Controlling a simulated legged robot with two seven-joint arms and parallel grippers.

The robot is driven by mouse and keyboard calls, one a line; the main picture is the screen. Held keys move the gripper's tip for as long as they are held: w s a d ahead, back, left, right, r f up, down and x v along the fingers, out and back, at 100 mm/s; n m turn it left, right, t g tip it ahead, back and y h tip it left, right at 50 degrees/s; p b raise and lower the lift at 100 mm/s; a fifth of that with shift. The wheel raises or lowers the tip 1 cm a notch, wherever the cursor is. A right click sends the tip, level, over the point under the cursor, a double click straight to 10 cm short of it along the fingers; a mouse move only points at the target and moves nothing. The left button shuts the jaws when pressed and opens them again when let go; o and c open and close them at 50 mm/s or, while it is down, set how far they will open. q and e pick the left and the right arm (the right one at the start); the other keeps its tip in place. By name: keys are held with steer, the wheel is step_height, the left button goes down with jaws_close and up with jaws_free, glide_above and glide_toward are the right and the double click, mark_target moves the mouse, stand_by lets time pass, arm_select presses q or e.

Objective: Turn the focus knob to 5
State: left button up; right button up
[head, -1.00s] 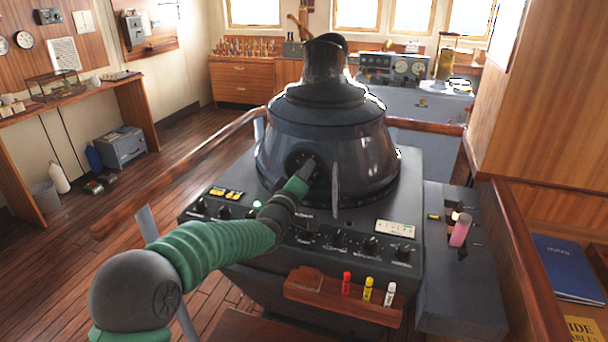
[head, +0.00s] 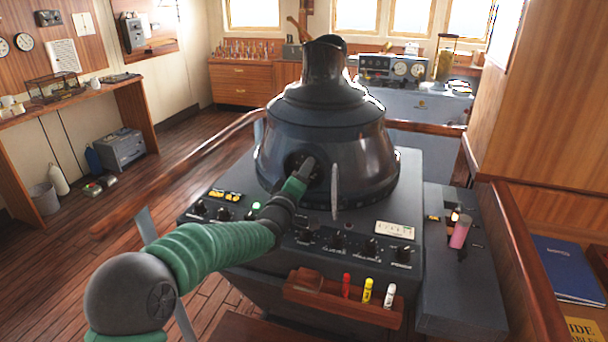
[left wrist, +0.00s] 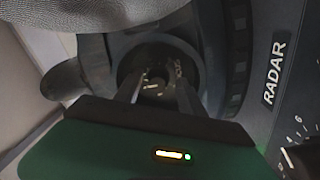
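My left gripper (head: 308,164) reaches from the left to the round recess (head: 292,160) low on the front of the dark radar hood. In the left wrist view, its two fingers (left wrist: 160,78) are apart and point into this dark recess (left wrist: 190,62). A small pale-marked round part (left wrist: 154,86) shows deep between them; I cannot tell whether they touch it. No focus label is readable. A numbered dial with a white pointer (left wrist: 288,158) is partly visible at lower right, below the word RADAR.
The console (head: 340,222) carries a row of small knobs and a lit green lamp (head: 257,205). A thin upright plate (head: 335,188) stands just right of my gripper. A wooden holder (head: 300,285) with markers is in front. A wooden rail (head: 180,180) runs at left.

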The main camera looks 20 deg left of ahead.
arm_select(q)
steer(key=shift+s, duration=0.1)
steer(key=s, duration=1.6)
steer(key=shift+s+a+f, duration=0.3)
steer(key=shift+a+f, duration=0.05)
steer(key=shift+f, duration=0.05)
